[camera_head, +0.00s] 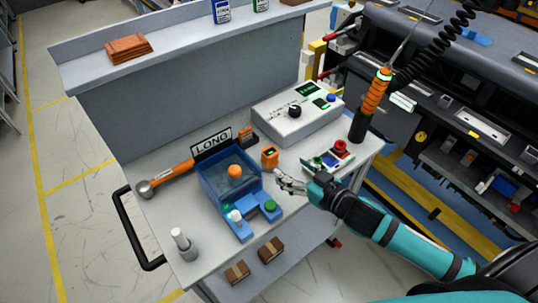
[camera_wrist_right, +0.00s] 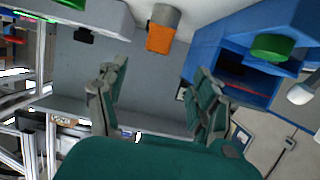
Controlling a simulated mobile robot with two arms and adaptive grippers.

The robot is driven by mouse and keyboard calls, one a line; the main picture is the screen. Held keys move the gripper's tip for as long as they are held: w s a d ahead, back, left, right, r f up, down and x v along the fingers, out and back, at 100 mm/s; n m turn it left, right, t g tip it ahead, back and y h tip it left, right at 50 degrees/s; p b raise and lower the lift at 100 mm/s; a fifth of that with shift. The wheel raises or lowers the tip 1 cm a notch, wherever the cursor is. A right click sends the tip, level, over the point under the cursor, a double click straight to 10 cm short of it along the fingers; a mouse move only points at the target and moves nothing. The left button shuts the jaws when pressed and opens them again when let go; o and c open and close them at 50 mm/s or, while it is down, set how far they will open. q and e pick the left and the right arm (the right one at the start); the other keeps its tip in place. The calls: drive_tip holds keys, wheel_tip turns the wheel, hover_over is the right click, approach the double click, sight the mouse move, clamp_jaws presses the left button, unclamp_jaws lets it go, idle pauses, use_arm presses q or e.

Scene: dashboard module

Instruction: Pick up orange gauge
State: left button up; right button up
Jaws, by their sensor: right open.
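A small orange gauge (camera_head: 270,158) with a dark face stands on the grey cart top, just right of the blue bin (camera_head: 222,181). In the right wrist view the orange gauge (camera_wrist_right: 159,38) is at the top, beyond the gap between the fingers. My right gripper (camera_head: 280,182) is just in front of the gauge, reaching in from the right. In the wrist view its two fingers (camera_wrist_right: 160,100) are apart with nothing between them. My left gripper is not in view.
The blue bin holds an orange ball (camera_head: 235,171). Blue parts with a green button (camera_head: 271,206) and a white knob stand in front. A control box (camera_head: 298,118) is behind the gauge. A small panel with a red button (camera_head: 341,147) is to the right.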

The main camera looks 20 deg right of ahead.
sight(274, 155)
drive_tip(key=x, duration=0.5)
drive_tip(key=shift+w+p, duration=0.15)
drive_tip(key=shift+p, duration=0.25)
drive_tip(key=shift+w+a+f, duration=0.15)
drive_tip(key=shift+w+f, duration=0.1)
drive_tip(key=shift+w, duration=0.25)
drive_tip(key=x, duration=0.2)
drive_tip(key=p+x, duration=0.1)
drive_tip(key=x, duration=0.2)
drive_tip(key=shift+d+f+p, duration=0.1)
drive_tip(key=shift+d+p, duration=0.15)
drive_tip(key=shift+p, duration=0.05)
drive_tip(key=shift+w+a+f, duration=0.1)
drive_tip(key=shift+w, duration=0.1)
drive_tip(key=shift+s, duration=0.1)
drive_tip(key=shift+c, duration=0.6)
drive_tip(key=c, duration=1.1)
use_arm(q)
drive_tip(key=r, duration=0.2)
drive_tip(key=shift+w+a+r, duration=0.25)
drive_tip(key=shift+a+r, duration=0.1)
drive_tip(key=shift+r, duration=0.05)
use_arm(e)
drive_tip(key=shift+c, duration=0.4)
